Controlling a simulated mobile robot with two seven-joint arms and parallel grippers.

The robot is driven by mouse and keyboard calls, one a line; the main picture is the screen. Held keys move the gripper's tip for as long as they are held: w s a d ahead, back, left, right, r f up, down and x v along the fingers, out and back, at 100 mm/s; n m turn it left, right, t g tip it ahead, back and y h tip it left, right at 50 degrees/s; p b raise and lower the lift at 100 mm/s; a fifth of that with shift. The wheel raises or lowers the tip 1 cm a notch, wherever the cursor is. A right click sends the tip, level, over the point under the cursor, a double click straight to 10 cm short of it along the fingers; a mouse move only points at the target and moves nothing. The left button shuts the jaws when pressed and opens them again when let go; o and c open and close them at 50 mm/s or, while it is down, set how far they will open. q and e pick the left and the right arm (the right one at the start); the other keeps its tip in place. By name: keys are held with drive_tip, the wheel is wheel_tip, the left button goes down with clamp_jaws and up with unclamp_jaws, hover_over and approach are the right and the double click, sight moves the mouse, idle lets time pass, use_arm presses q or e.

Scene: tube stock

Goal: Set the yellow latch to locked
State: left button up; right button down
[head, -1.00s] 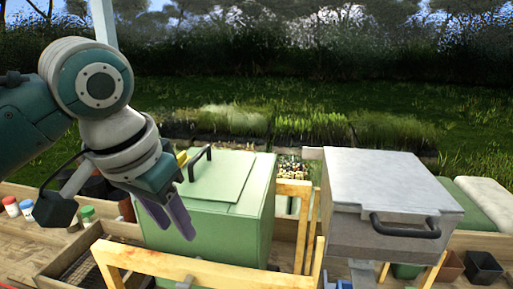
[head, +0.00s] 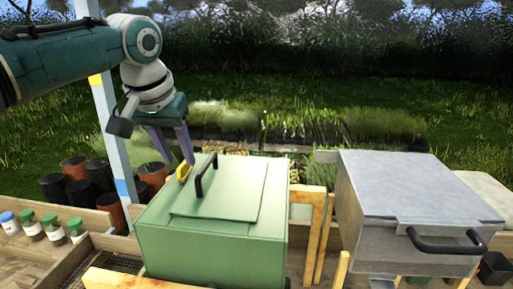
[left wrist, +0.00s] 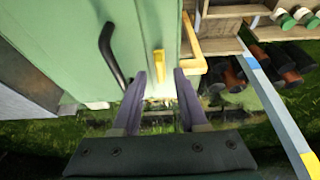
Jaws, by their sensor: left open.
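The yellow latch (head: 184,172) is a small piece on the top of the green box (head: 210,240), near its left rear edge and left of the black handle (head: 206,174). In the left wrist view the yellow latch (left wrist: 158,62) shows ahead of and between the fingers. My left gripper (head: 176,158) is open and empty, with its purple fingers just above and behind the latch. In the left wrist view the left gripper (left wrist: 166,82) has its fingers apart on either side of the latch's line. I cannot tell whether they touch it. My right gripper is not in view.
The black handle (left wrist: 110,52) stands close beside the latch. A grey box (head: 425,185) with a front handle is at the right. A pale blue post (head: 106,100), dark and brown pots (head: 75,168) and several capped jars (head: 52,227) are at the left.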

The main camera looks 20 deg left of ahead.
sight(185, 167)
use_arm(q)
drive_tip(key=shift+x, duration=1.1)
clamp_jaws()
